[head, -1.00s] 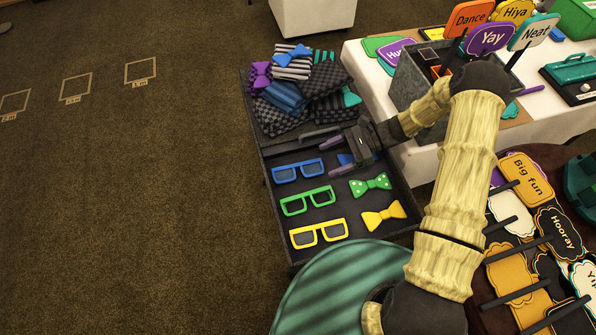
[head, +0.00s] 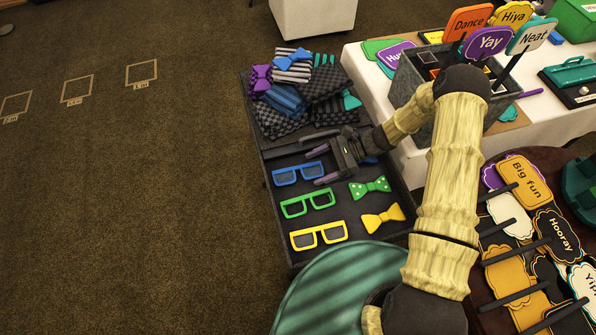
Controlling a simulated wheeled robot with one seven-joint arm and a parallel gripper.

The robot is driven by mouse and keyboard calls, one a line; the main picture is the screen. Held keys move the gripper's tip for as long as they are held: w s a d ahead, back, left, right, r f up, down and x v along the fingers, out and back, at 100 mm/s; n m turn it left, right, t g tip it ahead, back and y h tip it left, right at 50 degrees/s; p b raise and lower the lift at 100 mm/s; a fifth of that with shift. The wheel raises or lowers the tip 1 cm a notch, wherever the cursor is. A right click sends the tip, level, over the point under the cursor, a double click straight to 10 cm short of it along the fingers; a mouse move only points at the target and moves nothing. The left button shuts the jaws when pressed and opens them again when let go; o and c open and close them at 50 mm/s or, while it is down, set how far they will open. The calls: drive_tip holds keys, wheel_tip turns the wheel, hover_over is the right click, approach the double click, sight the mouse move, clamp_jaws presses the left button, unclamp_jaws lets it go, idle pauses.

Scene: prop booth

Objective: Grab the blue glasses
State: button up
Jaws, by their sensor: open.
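The blue glasses (head: 298,174) lie in the dark tray (head: 279,234), at the top of a column of glasses frames. My gripper (head: 319,167) is open, its purple-tipped fingers spread and pointing left. The fingertips are at the right end of the blue glasses, one above and one below it in the picture. I cannot tell whether they touch the glasses or hover above them. Green glasses (head: 307,202) and yellow glasses (head: 318,234) lie below the blue pair, apart from my gripper.
A green polka-dot bow tie (head: 370,187) and a yellow bow tie (head: 382,218) lie to the right in the tray. A blue bow tie is mostly hidden behind my gripper. Folded cloths (head: 286,97) and bow ties fill the upper compartment. Open carpet lies to the left.

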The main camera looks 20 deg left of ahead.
sight(307, 171)
drive_tip(key=shift+x, duration=1.5)
drive_tip(key=c, duration=1.1)
